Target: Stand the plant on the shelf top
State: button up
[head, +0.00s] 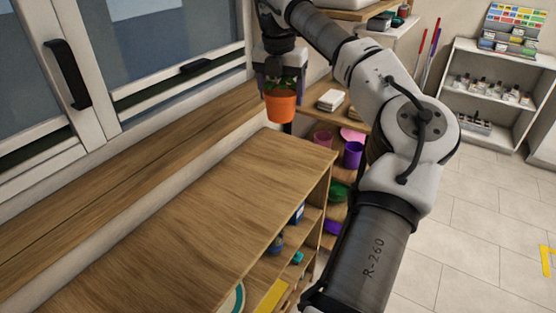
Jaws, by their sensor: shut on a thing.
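The plant, green leaves in an orange pot (280,107), hangs upright in the head view near the upper middle. My gripper (281,82) points down and is shut on the plant; its fingers and the leaves overlap, so the exact contact is hard to see. The pot appears beyond the far end of a wooden shelf top (190,220). The shelf top is bare where it shows. The gap between the pot's base and the surfaces below cannot be judged exactly.
The shelf's open side holds small items, including a yellow one (270,298). Behind stand another wooden shelf with white stacked items (330,101), a purple cup (353,154) and a green bowl (338,191). A window (130,60) and wooden sill (120,185) run along the left.

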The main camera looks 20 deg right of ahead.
aim_at(279, 118)
notch_tip(279, 118, down, 18)
jog(key=shift+s+f+p, duration=0.1)
jog(key=shift+p, duration=1)
jog(key=shift+f, duration=0.1)
jog(key=o, duration=1.2)
jog(key=r, duration=0.4)
jog(key=r+b, duration=0.1)
jog(key=r, duration=0.3)
jog(key=s+a+r, duration=0.1)
jog(key=r, duration=0.3)
jog(key=shift+r+b, duration=0.1)
jog(key=shift+b, duration=0.3)
